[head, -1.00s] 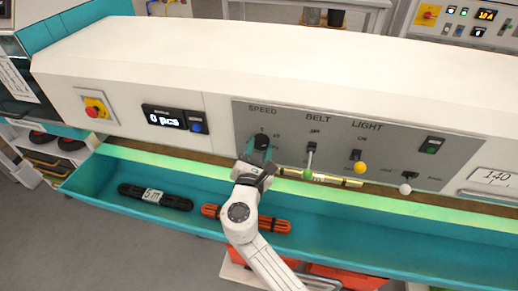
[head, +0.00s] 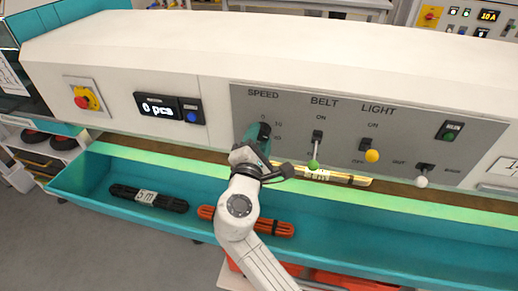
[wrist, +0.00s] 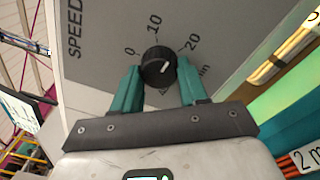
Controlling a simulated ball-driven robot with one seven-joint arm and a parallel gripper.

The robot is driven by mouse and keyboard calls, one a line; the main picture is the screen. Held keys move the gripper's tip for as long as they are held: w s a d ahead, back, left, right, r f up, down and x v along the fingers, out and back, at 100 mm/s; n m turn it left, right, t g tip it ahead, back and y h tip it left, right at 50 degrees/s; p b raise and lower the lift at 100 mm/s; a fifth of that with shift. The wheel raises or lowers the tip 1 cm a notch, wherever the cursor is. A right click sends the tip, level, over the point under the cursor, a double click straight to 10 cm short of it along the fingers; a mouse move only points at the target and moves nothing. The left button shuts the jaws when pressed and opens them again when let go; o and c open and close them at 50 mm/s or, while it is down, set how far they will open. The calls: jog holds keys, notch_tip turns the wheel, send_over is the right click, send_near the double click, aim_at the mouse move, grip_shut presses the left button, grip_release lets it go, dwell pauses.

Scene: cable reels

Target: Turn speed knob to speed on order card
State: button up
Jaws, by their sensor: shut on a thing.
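The black speed knob (wrist: 158,66) with a white pointer mark sits on the grey control panel (wrist: 105,45), under the word SPEED. Its scale reads 0, 10 and 20 in the wrist view. The pointer mark slants up and right, toward the 20 side. My gripper (wrist: 160,85) has its teal fingers on both sides of the knob, shut on it. In the head view my gripper (head: 258,135) covers the knob. I cannot identify the order card; a white sheet (head: 10,80) at the far left is unreadable.
Right of the knob are the belt lever with a green ball (head: 313,164), the light lever with a yellow ball (head: 372,156) and a white-ball lever (head: 422,181). Below, the teal trough (head: 90,190) holds black and orange cable bundles. A red stop button (head: 82,102) is at left.

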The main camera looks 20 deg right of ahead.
jog(key=m+b, duration=0.4)
jog(key=b, duration=0.1)
jog(key=shift+f+m, duration=0.3)
jog(key=shift+m, duration=0.1)
jog(key=m+b, duration=0.9)
jog(key=b, duration=0.1)
jog(key=shift+h, duration=0.4)
jog(key=shift+r+m+b, duration=0.2)
jog(key=shift+m+b, duration=1.1)
jog(key=shift+m, duration=0.5)
jog(key=shift+r, duration=0.1)
jog(key=o, duration=1)
jog(key=shift+o, duration=0.2)
jog(key=shift+r, duration=0.1)
jog(key=v, duration=1)
jog(key=shift+s+a, duration=0.2)
jog(key=shift+a, duration=0.1)
